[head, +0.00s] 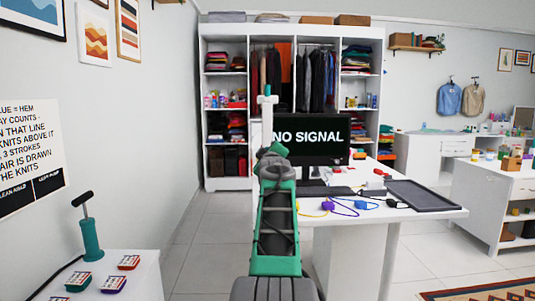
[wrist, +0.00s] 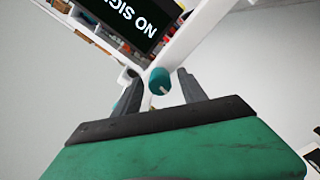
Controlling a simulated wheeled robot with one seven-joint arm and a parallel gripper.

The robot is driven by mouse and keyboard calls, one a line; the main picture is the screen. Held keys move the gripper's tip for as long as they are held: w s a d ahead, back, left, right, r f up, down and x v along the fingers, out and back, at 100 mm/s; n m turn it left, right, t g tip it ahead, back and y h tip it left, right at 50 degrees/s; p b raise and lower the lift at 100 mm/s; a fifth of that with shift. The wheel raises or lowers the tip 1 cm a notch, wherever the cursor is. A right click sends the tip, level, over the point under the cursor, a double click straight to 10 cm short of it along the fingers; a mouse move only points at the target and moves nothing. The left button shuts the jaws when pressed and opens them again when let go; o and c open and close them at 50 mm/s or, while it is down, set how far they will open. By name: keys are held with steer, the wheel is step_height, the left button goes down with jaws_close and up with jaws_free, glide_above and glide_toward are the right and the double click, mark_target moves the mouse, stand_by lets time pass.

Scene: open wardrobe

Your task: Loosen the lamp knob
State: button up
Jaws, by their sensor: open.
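A small teal knob (wrist: 159,82) with a pale pointed end or mark shows in the wrist view, and it looks like the lamp knob. It appears beside a white post (wrist: 192,36), which also seems to rise in the head view (head: 267,122), in front of the monitor. My gripper (wrist: 158,74) is open, with its two grey fingers on either side of the knob in the picture. I cannot tell whether they touch it or how deep it sits between them. In the head view my green arm hides the knob and the fingers.
A monitor (head: 308,138) reading "NO SIGNAL" stands on a white desk (head: 330,217). A dark tray (head: 423,196) and coloured cables lie on the desk. An open wardrobe (head: 292,33) stands behind. A white stand with a teal pump (head: 91,240) is at left. Floor is clear between.

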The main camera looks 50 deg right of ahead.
steer(key=m, duration=1.2)
steer(key=shift+p, duration=0.3)
steer(key=m, duration=0.4)
steer(key=shift+m, duration=0.3)
jaws_close()
